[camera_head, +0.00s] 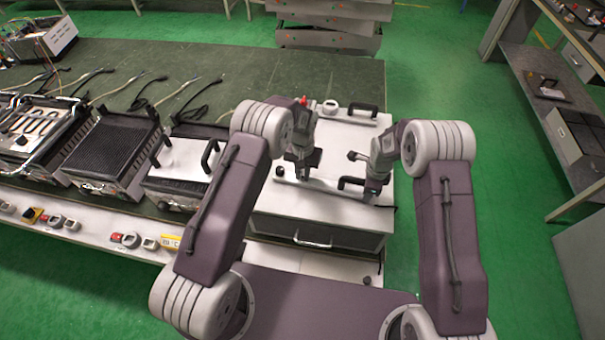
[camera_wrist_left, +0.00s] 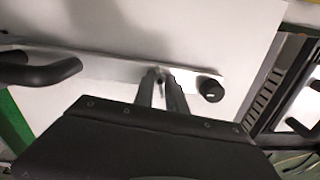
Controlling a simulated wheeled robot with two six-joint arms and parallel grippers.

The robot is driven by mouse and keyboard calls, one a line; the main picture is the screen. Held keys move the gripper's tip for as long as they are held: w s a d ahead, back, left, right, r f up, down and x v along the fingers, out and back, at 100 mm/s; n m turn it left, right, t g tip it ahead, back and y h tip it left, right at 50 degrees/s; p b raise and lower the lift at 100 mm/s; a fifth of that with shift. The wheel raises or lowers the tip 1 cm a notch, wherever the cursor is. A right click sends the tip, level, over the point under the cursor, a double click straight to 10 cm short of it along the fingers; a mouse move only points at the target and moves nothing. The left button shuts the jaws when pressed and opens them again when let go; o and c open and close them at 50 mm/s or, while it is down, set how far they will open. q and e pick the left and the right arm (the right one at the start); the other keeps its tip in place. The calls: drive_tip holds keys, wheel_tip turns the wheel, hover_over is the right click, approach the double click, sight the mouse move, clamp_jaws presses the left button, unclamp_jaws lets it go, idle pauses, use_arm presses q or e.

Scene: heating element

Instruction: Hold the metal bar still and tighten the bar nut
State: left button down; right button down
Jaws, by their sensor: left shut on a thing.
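A long pale metal bar (camera_head: 326,187) lies across the top of the white-topped unit in front of me. It also shows in the left wrist view (camera_wrist_left: 118,68). My left gripper (camera_head: 301,177) comes down onto the bar, and its two fingers (camera_wrist_left: 162,82) are shut on it. A black round knob (camera_head: 280,170) sits at the bar's left end; in the left wrist view it is right of the fingers (camera_wrist_left: 211,90). I cannot make out a separate bar nut. My right gripper (camera_head: 372,188) is low near the bar's right part; its fingers are too small to read.
A black handle (camera_head: 351,183) stands beside the bar near my right gripper and another handle (camera_head: 362,108) lies at the unit's back. Several grill units, one a ribbed black plate (camera_head: 112,150), fill the bench at left.

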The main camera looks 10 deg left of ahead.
sight(303, 178)
use_arm(q)
drive_tip(key=m, duration=0.3)
use_arm(e)
drive_tip(key=shift+f, duration=0.1)
use_arm(q)
drive_tip(key=c, duration=1.3)
unclamp_jaws()
drive_tip(key=shift+c, duration=0.2)
wheel_tip(303, 178, up, 12)
drive_tip(key=shift+s+d, duration=0.1)
